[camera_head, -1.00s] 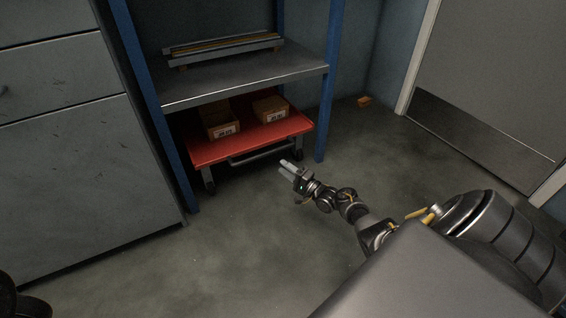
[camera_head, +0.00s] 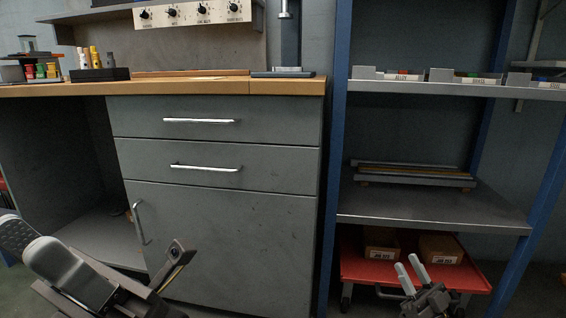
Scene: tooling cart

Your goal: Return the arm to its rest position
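My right gripper (camera_head: 407,262) shows at the lower right, in front of the red cart (camera_head: 382,273) under the blue-framed shelf. Its two pale fingers stand upright with a narrow gap between them, and nothing shows in the gap. The rest of my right arm is cut off by the bottom edge. Part of my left arm (camera_head: 72,275) shows large and dark at the lower left, in front of the cabinet. No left fingertips can be made out.
A grey drawer cabinet (camera_head: 225,230) under a wooden worktop (camera_head: 218,88) fills the middle. The blue-framed shelf (camera_head: 430,206) stands at the right. Two cardboard boxes, one at the left (camera_head: 381,243) and one at the right (camera_head: 440,247), sit on the red cart.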

